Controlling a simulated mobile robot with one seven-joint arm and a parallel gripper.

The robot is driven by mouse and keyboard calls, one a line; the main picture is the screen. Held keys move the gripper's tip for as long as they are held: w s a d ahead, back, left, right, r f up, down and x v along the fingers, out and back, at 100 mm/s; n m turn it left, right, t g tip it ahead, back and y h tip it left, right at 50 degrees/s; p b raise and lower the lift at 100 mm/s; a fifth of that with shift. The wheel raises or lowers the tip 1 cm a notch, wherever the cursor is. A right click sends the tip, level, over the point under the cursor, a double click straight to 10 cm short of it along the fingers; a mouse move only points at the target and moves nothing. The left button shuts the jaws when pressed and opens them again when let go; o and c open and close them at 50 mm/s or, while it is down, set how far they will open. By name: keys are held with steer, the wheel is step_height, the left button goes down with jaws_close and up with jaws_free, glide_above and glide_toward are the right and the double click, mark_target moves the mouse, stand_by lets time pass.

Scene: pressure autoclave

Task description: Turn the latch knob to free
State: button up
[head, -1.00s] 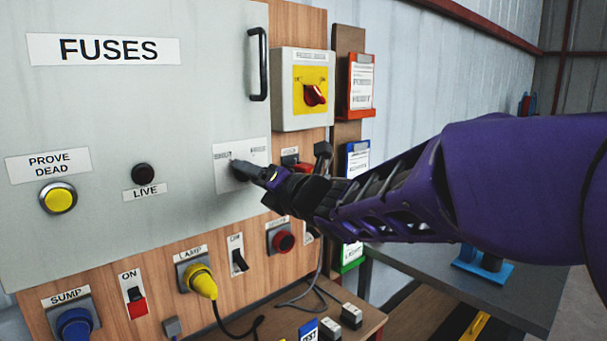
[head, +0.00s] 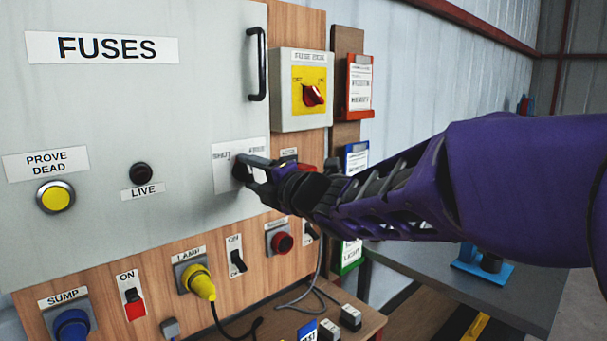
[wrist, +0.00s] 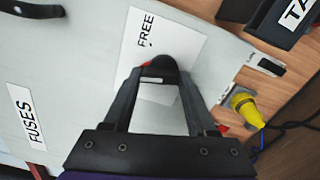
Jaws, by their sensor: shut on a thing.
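The latch knob (head: 240,171) is small and dark. It sits on a white label plate (head: 226,181) low on the right of the grey FUSES door. The plate reads SHUT on its left and FREE on its right. My gripper (head: 247,172) is shut on the knob, its two fingers one above the other in the head view. In the wrist view the knob (wrist: 160,70) lies between the fingertips, with FREE printed beyond it. The fingers partly cover the knob, so I cannot tell its exact pointing direction.
A black door handle (head: 258,65) and a red-and-yellow rotary switch (head: 312,95) are above my gripper. Below are a yellow plug (head: 200,282), toggle switches and a red button (head: 282,242). A grey bench (head: 430,275) stands at right.

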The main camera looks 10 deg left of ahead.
steer(key=m+p, duration=0.1)
steer(key=m, duration=0.5)
steer(key=shift+w+r+m+p, duration=0.1)
steer(key=shift+r+m+p, duration=0.05)
steer(key=shift+m+p, duration=0.15)
steer(key=m+p, duration=0.2)
steer(key=m, duration=0.3)
steer(key=shift+d, duration=0.1)
steer(key=shift+m, duration=0.3)
steer(key=o, duration=1.4)
steer(key=shift+w, duration=0.1)
steer(key=shift+c, duration=0.2)
steer(key=shift+f, duration=0.2)
